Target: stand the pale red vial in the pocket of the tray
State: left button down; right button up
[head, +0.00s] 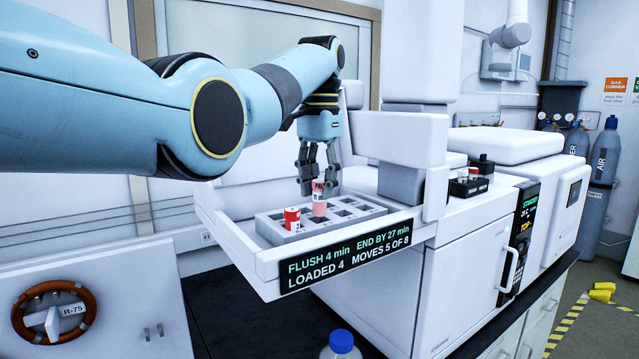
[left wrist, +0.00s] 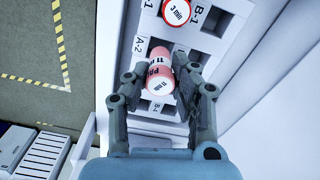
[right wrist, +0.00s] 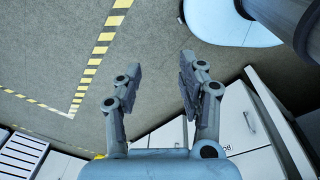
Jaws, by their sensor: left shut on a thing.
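The pale red vial (head: 319,200) is upright in the head view, over or in the white pocketed tray (head: 376,211). My left gripper (head: 318,188) comes down from above and is shut on it. My right gripper (right wrist: 155,80) is open and empty above the floor in the right wrist view.
A bright red vial (head: 292,219) marked "3 min" in the left wrist view (left wrist: 176,11) stands in the tray close by. The tray sits in a white drawer (head: 250,262) with a display front. Other pockets are empty. A blue-capped bottle (head: 341,343) is in front.

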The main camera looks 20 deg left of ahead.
pick_arm(q)
jog(key=shift+s+r, duration=0.1)
jog(key=shift+s, duration=0.1)
pick_arm(e)
jog(key=shift+w+t, duration=0.3)
jog(key=shift+w, duration=0.6)
jog(key=shift+s, duration=0.1)
pick_arm(q)
jog(key=shift+f, duration=1.3)
pick_arm(e)
jog(key=shift+s, duration=0.15)
pick_arm(q)
jog(key=shift+f, duration=0.15)
jog(key=shift+f, duration=0.55)
